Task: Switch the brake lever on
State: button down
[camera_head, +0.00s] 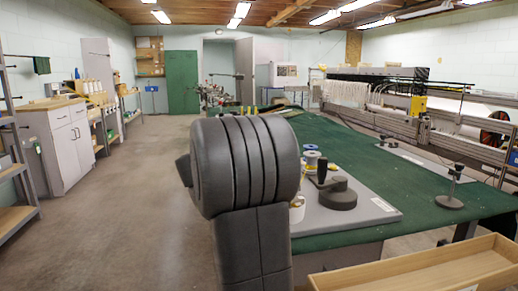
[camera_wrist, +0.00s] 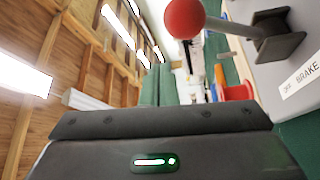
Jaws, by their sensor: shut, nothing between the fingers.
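In the wrist view the brake lever's red ball knob (camera_wrist: 185,18) is at the top, on a grey rod from a dark grey mount (camera_wrist: 278,38). The mount stands on a light grey plate at the right, beside a white label (camera_wrist: 302,75) reading OFF and BRAKE. My gripper (camera_wrist: 160,117) fills the bottom of that view, shut and empty. The knob appears beyond its front edge, apart from it; the exact gap is unclear. In the head view my dark arm hides the gripper, and I cannot make out the red knob.
A grey plate (camera_head: 372,216) on the green table (camera_head: 410,180) carries a round dark base with a black handle (camera_head: 321,170) and several spools (camera_head: 311,158). A wooden tray (camera_head: 420,270) is at the front right. A loom (camera_head: 440,125) stands behind. The floor at left is clear.

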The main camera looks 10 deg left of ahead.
jog(key=s+a+f+p, duration=0.1)
jog(key=s+a+f, duration=0.2)
jog(key=s+a, duration=0.3)
jog(key=shift+a, duration=0.7)
jog(key=shift+w+d, duration=0.1)
